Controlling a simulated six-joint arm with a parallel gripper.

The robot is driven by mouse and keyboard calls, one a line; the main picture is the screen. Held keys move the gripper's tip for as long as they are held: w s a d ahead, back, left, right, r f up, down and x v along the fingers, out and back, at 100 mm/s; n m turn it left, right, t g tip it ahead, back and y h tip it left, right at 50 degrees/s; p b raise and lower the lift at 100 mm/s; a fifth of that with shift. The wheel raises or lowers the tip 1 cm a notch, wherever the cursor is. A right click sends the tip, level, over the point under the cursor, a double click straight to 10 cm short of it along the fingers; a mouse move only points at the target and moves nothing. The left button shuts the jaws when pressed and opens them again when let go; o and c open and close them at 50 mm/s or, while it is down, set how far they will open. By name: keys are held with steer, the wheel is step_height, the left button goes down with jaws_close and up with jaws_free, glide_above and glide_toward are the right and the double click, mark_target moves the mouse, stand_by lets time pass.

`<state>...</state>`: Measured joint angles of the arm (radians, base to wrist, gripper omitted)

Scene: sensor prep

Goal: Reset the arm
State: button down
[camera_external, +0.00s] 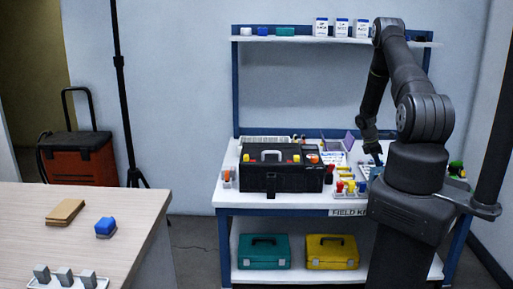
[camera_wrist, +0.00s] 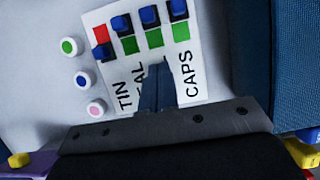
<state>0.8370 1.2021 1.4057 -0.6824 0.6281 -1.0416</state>
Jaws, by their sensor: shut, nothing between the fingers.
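My gripper (camera_external: 373,148) hangs low over the right part of the workbench (camera_external: 228,198), to the right of the black toolbox (camera_external: 255,178). In the wrist view the fingers (camera_wrist: 157,98) are together, with nothing between them. They overlap the lower part of a white card (camera_wrist: 190,65) marked "TIN" and "CAPS", covering some of its text. Blue caps (camera_wrist: 149,16) stand on or beside the card's green squares, and one square is red. I cannot tell the gap between the fingertips and the card.
Round green, blue (camera_wrist: 85,79) and pink markers lie left of the card. A blue bin-like block (camera_wrist: 290,60) stands to its right. The bench's upper shelf (camera_external: 300,39) holds white containers. A wooden table (camera_external: 140,195) is at front left.

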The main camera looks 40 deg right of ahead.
steer(key=v, duration=0.8)
steer(key=x, duration=0.9)
steer(key=shift+w+a+f, duration=0.35)
steer(key=shift+a, duration=0.05)
steer(key=shift+w+a+r, duration=0.8)
steer(key=shift+w+a, duration=0.1)
steer(key=shift+w, duration=0.1)
steer(key=v, duration=0.9)
steer(key=s+d+r+m+t+y, duration=0.2)
steer(key=s+d+r+m, duration=0.2)
steer(key=r+m, duration=0.55)
steer(key=s+d+r+m+t+y, duration=0.1)
steer(key=s+d+r+m, duration=0.3)
steer(key=r+m, duration=0.6)
step_height(320, 180, down, 7)
steer(key=n, duration=0.1)
steer(key=shift+s+d+n, duration=0.1)
steer(key=shift+s+n, duration=0.05)
steer(key=shift+n, duration=0.1)
